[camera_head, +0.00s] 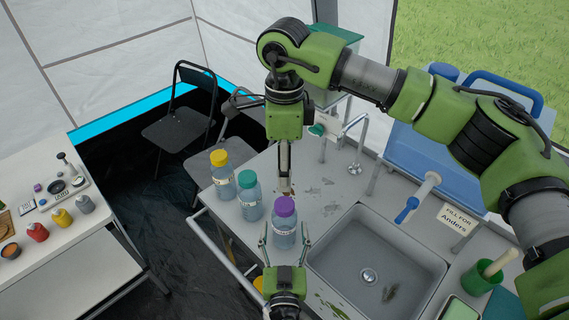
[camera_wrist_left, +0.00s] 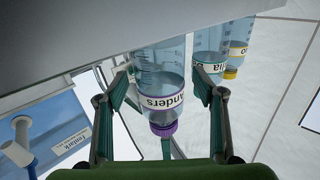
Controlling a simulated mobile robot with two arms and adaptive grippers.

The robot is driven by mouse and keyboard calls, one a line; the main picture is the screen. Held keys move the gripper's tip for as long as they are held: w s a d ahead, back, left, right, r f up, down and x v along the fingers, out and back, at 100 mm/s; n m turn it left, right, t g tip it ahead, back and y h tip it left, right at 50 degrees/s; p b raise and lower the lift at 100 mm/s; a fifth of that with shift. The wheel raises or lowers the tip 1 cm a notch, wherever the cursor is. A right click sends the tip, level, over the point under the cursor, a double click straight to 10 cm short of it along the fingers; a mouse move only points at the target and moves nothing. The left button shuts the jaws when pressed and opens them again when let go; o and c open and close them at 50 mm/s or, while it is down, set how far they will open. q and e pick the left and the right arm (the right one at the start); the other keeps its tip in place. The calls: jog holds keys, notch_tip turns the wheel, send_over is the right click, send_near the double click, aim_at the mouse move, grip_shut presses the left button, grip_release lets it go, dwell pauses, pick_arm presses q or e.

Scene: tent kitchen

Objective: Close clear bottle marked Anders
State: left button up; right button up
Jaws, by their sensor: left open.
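The clear bottle marked Anders (camera_head: 284,232) stands upright on the counter left of the sink. Its label reads "anders" in the left wrist view (camera_wrist_left: 163,100), where the bottle appears upside down. A purple cap (camera_head: 284,206) sits at its top; I cannot tell how tight it is. My left gripper (camera_head: 284,243) is open, with one finger on each side of the bottle and visible gaps. My right gripper (camera_head: 285,188) points down behind the purple-capped bottle, with its fingers seen nearly edge-on, so their opening is unclear.
A teal-capped bottle (camera_head: 249,197) and a yellow-capped bottle (camera_head: 222,176) stand in a row to the left. The sink (camera_head: 366,270) is close on the right. A green cup (camera_head: 482,276) stands at right.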

pick_arm(q)
jog(key=s, duration=1.1)
jog(key=shift+s, duration=0.35)
